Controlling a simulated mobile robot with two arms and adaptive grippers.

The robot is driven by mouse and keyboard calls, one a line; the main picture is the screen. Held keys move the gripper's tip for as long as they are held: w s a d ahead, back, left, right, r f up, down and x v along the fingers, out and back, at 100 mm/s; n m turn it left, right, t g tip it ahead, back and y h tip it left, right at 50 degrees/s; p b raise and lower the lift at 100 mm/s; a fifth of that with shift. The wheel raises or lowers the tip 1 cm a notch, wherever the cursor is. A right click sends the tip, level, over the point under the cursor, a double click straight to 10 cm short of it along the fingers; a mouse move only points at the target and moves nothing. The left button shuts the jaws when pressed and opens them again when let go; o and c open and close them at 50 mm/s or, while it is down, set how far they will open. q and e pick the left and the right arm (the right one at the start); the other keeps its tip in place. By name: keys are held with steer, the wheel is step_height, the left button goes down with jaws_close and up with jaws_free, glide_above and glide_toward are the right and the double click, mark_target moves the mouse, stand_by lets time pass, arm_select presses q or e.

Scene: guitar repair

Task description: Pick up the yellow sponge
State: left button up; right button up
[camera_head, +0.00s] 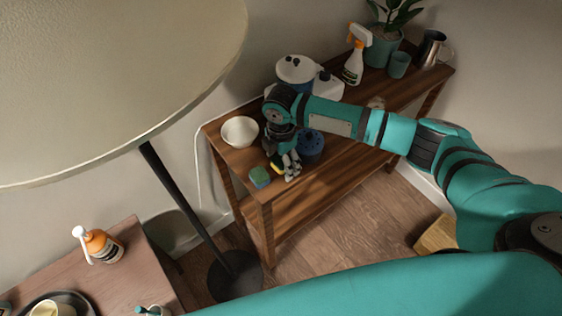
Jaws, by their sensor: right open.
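A small yellow piece, likely the yellow sponge (275,166), shows on the wooden shelf table near its front left corner. It is partly hidden by my right gripper (289,168), whose arm comes in from the right. The right gripper points down at the table top, open, with its fingers right beside the yellow piece. I cannot tell whether they touch it. My left gripper is not in view.
A green and blue block (260,177) lies just left of the yellow piece. A white bowl (240,132) stands behind it, and a dark blue round object (311,146) stands right of the gripper. A spray bottle (356,58) and a plant pot (380,50) stand farther back. A large lampshade (110,80) fills the upper left.

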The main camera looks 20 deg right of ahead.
steer(key=c, duration=0.8)
steer(key=shift+o, duration=0.2)
steer(key=shift+r, duration=0.15)
steer(key=shift+r, duration=0.55)
step_height(320, 180, up, 2)
steer(key=shift+r+b, duration=0.15)
steer(key=shift+b, duration=0.25)
steer(key=s+d, duration=0.2)
steer(key=s, duration=0.5)
steer(key=s+d+r+b, duration=0.1)
steer(key=s+d, duration=0.2)
steer(key=s, duration=0.5)
steer(key=shift+r, duration=0.2)
